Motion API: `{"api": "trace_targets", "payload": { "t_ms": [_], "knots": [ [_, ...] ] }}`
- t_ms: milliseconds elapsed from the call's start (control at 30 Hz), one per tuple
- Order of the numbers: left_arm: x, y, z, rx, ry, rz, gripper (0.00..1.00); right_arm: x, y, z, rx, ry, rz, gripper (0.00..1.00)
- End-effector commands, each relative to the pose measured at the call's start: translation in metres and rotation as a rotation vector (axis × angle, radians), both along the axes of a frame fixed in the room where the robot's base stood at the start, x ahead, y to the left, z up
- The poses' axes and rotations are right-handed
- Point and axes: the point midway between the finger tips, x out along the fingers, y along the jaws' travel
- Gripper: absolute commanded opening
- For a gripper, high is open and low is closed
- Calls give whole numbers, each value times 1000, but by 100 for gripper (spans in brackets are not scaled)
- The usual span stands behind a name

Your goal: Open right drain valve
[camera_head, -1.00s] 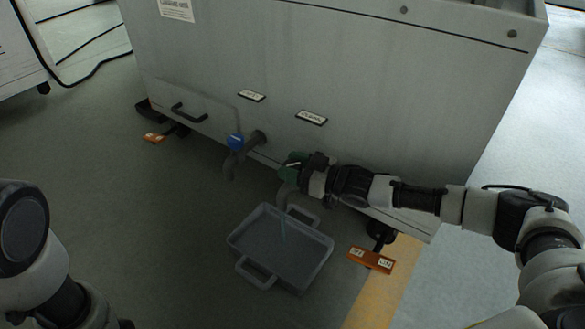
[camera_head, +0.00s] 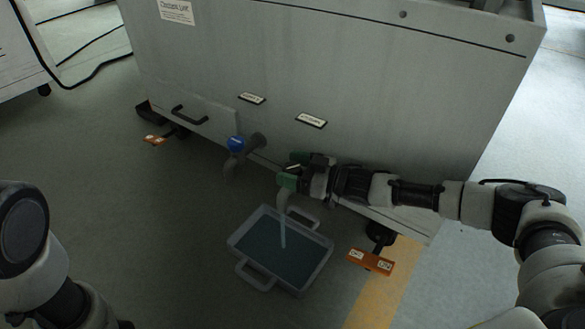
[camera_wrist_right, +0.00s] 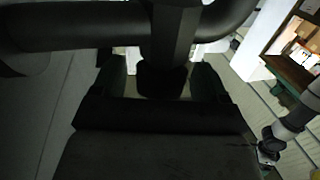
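The right drain valve sits low on the grey cabinet (camera_head: 330,65), mostly hidden behind my right gripper (camera_head: 292,169). Its curved spout (camera_head: 283,198) shows below the fingers, and a pale stream (camera_head: 283,232) falls from it. My right gripper's green fingertips stand apart at the valve. In the right wrist view a dark upright part (camera_wrist_right: 170,45) lies between the fingers (camera_wrist_right: 160,82); I cannot tell whether they touch it. The left valve has a blue handle (camera_head: 236,144). A grey tray (camera_head: 322,262) holding liquid stands below the spout. My left gripper is out of view.
Two label plates, left (camera_head: 252,98) and right (camera_head: 311,120), are on the cabinet above the valves. Open floor (camera_head: 160,230) lies left of the tray.

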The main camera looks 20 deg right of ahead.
Motion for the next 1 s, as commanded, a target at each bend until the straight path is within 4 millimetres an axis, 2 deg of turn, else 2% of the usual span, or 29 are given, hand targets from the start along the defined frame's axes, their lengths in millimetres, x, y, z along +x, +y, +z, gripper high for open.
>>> {"api": "trace_targets", "payload": {
  "t_ms": [267, 633, 800, 1000],
  "knots": [
    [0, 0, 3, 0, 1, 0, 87, -2, -2, 1, -2, 1, 0, 74],
    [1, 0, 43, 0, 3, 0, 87, -36, -45, 4, -2, 4, -2, 74],
    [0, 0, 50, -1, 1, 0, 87, -46, -57, 1, 0, 1, -1, 74],
    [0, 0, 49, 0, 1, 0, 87, -48, -59, -1, 0, 0, 0, 74]
  ]
}}
